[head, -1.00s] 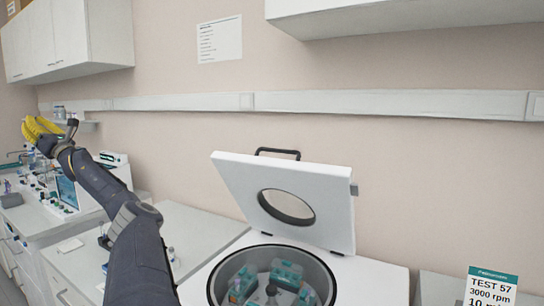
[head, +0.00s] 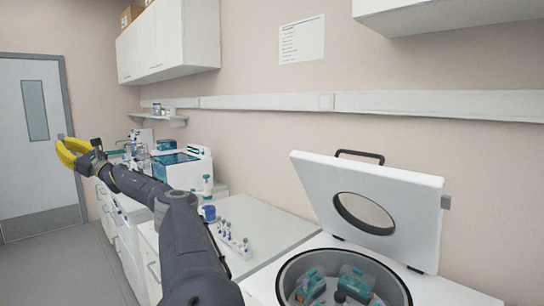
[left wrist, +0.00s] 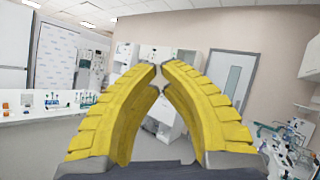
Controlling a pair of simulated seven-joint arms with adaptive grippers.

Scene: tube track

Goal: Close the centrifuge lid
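The centrifuge (head: 465,292) stands at the lower right of the head view. Its white lid (head: 315,178) is raised and tilted back, with a round window and a dark handle (head: 360,155) on its top edge. The open bowl below holds several teal tube carriers (head: 354,283). My left gripper (head: 61,146) is far to the left of the lid and touches nothing. In the left wrist view its yellow fingers (left wrist: 161,70) bend inward, with a narrow gap between the tips and nothing held. Whether this counts as open is unclear. My right gripper is not in view.
A tube rack (head: 232,240) stands on the bench left of the centrifuge. Lab devices (head: 182,168) stand farther back. Wall cabinets (head: 170,45) hang above, and a door (head: 38,140) is at the far left. The space around my left gripper looks free.

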